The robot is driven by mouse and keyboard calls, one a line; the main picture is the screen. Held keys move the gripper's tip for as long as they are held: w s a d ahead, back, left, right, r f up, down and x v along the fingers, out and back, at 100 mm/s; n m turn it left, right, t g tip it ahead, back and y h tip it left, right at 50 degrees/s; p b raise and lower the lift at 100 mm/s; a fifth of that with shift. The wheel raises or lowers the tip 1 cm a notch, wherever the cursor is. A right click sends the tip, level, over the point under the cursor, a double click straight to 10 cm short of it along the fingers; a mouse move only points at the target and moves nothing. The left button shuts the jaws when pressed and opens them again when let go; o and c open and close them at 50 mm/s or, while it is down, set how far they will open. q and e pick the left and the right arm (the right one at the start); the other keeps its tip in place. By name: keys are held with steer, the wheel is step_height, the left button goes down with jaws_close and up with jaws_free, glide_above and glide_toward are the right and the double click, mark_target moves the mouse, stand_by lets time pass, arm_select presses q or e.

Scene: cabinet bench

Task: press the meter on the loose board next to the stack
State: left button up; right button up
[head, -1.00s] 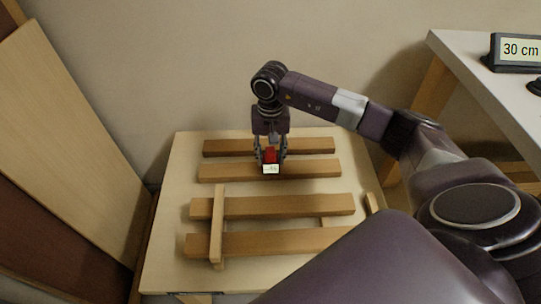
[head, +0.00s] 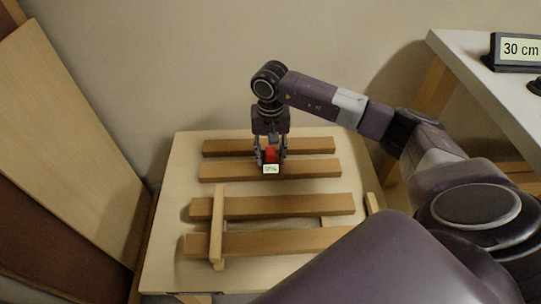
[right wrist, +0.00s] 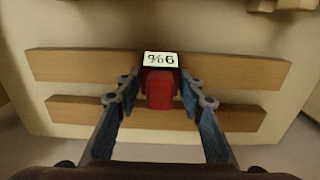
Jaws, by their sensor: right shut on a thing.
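My right gripper (head: 270,158) is shut on a small red meter (head: 270,156) with a white display. The meter is over the nearer of two loose boards (head: 222,171) behind the stack and seems to touch it. The right wrist view shows the meter (right wrist: 160,92) between the fingers, over the board (right wrist: 85,66), with dark characters on its display. The stack (head: 275,208) has long boards, with a crosspiece (head: 217,225) lying across its left part. My left gripper is not in view.
Another loose board (head: 310,146) lies behind, near the wall. All rest on a pale bench top (head: 170,215). A side table (head: 470,80) at right carries a "30 cm" sign (head: 518,52). A cabinet panel (head: 75,140) stands at left.

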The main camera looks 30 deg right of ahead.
mark_target(270, 151)
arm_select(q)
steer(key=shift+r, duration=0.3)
arm_select(e)
steer(key=shift+f, duration=0.1)
stand_by(0.8)
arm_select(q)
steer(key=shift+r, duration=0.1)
arm_select(e)
steer(key=shift+r+p, duration=0.55)
steer(key=shift+r, duration=0.45)
steer(key=shift+r+p, duration=0.55)
steer(key=shift+r, duration=0.35)
steer(key=shift+r+p, duration=0.7)
steer(key=shift+r, duration=0.4)
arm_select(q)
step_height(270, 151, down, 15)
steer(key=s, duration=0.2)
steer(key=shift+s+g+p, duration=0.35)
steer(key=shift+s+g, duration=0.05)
arm_select(e)
steer(key=shift+r, duration=0.55)
